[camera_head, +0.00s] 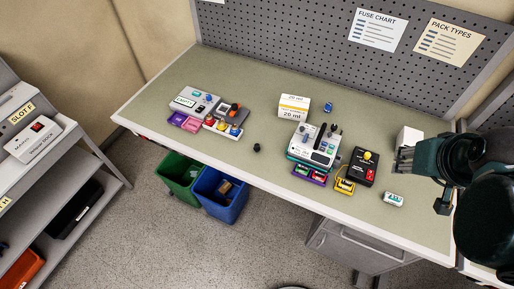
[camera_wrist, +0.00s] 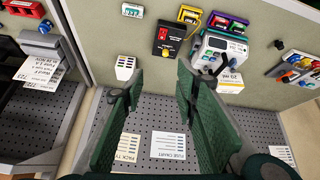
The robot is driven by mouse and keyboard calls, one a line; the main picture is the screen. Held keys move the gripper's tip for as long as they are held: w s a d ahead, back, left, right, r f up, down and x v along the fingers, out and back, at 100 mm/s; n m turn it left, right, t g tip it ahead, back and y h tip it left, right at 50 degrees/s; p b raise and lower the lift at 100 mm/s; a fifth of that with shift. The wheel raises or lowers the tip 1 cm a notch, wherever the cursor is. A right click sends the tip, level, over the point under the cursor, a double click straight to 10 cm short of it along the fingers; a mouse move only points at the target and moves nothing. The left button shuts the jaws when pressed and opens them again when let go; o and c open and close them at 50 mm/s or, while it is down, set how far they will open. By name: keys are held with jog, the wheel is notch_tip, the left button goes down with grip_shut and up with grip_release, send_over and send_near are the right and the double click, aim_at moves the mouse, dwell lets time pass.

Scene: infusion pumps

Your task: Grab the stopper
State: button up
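A small black piece that looks like the stopper (camera_head: 256,147) stands on the green bench top, left of the central infusion pump (camera_head: 318,145). In the wrist view a small dark piece that seems to be the stopper (camera_wrist: 280,44) shows right of the pump (camera_wrist: 220,45). My gripper (camera_head: 402,160) is at the right end of the bench, far from the stopper. In the wrist view my gripper (camera_wrist: 158,82) has its two green fingers apart, with nothing between them.
A 20 ml carton (camera_head: 294,106) stands behind the pump. Bins (camera_head: 220,193) are below the bench.

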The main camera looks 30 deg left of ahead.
jog(key=w+a+f+n+g, duration=0.2)
jog(key=w+a+n, duration=0.4)
jog(key=a, duration=0.5)
jog(key=n+g, duration=0.4)
jog(key=n, duration=0.7)
send_over(257, 145)
jog(key=shift+h, duration=0.3)
jog(key=f, duration=2.1)
jog(key=shift+w+d+f, duration=0.1)
jog(key=shift+d+f, duration=0.1)
jog(key=shift+f, duration=0.1)
jog(key=shift+a+f, duration=0.2)
jog(key=shift+f+b, duration=0.3)
jog(key=shift+f, duration=1)
